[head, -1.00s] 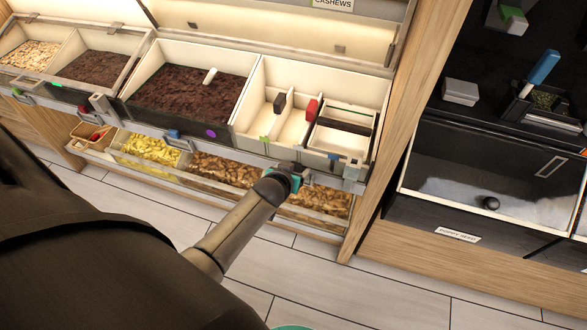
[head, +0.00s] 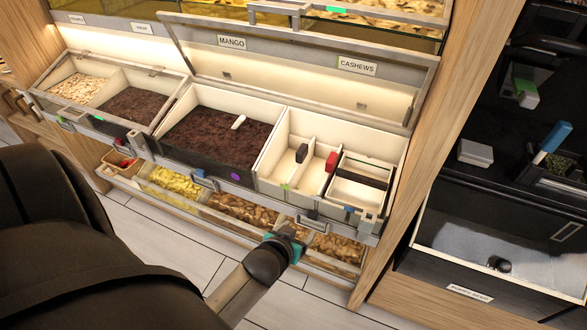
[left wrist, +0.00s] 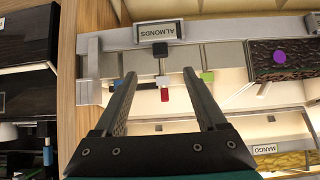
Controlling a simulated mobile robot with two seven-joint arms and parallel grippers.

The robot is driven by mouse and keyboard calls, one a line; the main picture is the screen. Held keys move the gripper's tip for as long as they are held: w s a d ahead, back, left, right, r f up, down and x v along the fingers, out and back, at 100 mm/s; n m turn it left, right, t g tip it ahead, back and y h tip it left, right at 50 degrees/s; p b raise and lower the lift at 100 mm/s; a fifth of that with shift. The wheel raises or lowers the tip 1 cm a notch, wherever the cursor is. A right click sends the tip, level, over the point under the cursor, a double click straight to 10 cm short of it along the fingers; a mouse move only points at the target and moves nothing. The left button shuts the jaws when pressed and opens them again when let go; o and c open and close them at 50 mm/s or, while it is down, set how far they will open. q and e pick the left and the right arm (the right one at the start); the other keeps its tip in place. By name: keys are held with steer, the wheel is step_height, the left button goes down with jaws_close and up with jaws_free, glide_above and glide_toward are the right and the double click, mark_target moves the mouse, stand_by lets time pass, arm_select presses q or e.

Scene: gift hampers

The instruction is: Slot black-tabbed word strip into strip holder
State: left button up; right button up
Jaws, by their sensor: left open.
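The black-tabbed word strip (left wrist: 157,31) reads ALMONDS in the left wrist view. Its black tab (left wrist: 160,48) sits at the edge of the holder on the grey front rail (left wrist: 205,54). In the head view, a small dark piece (head: 312,214) shows at this place on the rail, too small to read. I cannot tell how deep the strip sits. My left gripper (left wrist: 159,76) is open with nothing between its fingers, pointing at the rail. In the head view, the left gripper (head: 292,236) is just below and in front of the rail. My right gripper is not in view.
Food drawers (head: 185,211) lie below. A wooden post (head: 392,230) stands right. The tiled floor (head: 160,240) in front is clear.

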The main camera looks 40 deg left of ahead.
arm_select(q)
steer(key=v, duration=0.3)
stand_by(0.6)
